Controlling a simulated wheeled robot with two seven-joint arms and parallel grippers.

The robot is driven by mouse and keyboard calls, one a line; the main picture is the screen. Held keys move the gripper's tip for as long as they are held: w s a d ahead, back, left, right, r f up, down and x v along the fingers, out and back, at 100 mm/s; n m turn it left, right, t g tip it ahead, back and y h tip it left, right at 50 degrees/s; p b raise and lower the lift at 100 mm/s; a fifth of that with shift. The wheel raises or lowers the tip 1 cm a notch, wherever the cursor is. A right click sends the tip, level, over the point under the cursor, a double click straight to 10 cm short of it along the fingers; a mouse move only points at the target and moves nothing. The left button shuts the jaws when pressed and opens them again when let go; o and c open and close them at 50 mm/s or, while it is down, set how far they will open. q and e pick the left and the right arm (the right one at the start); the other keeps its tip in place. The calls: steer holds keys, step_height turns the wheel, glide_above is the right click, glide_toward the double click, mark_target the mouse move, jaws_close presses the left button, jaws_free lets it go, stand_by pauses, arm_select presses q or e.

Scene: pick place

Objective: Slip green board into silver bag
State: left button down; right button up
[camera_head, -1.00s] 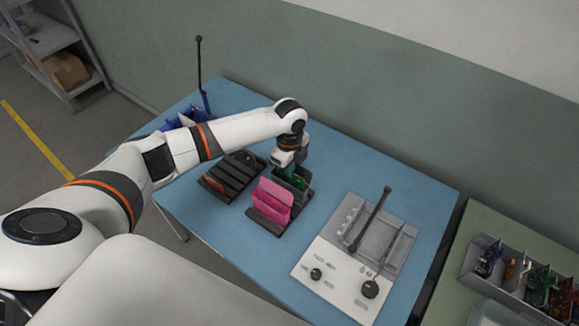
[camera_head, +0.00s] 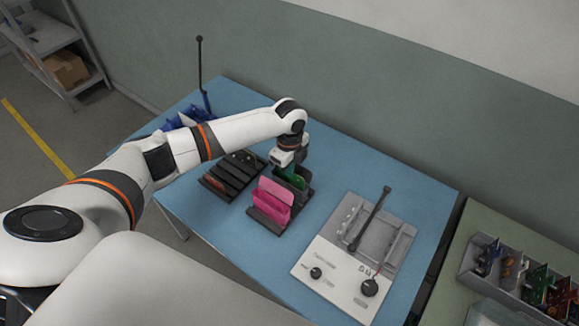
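A green board (camera_head: 290,174) stands in the back part of a dark rack on the blue table, just under my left gripper (camera_head: 286,163). The gripper points down at the board's upper edge. Its fingers are too small and partly covered to tell whether they are shut on the board. Pink bags (camera_head: 271,199) stand in the front of the same rack (camera_head: 266,222). I cannot make out a silver bag. My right gripper is not in view.
A second dark slotted rack (camera_head: 229,180) stands to the left. A sealing machine (camera_head: 352,262) with a raised arm is on the right. Blue bins (camera_head: 183,119) and a thin pole (camera_head: 200,75) are at the back left. A grey box of boards (camera_head: 515,284) sits on a side table.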

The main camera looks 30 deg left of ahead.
arm_select(q)
steer(key=shift+f, duration=0.7)
stand_by(0.3)
steer(key=shift+f, duration=0.3)
stand_by(0.4)
steer(key=c, duration=1.6)
jaws_free()
steer(key=shift+c, duration=0.4)
steer(key=shift+c, duration=1.2)
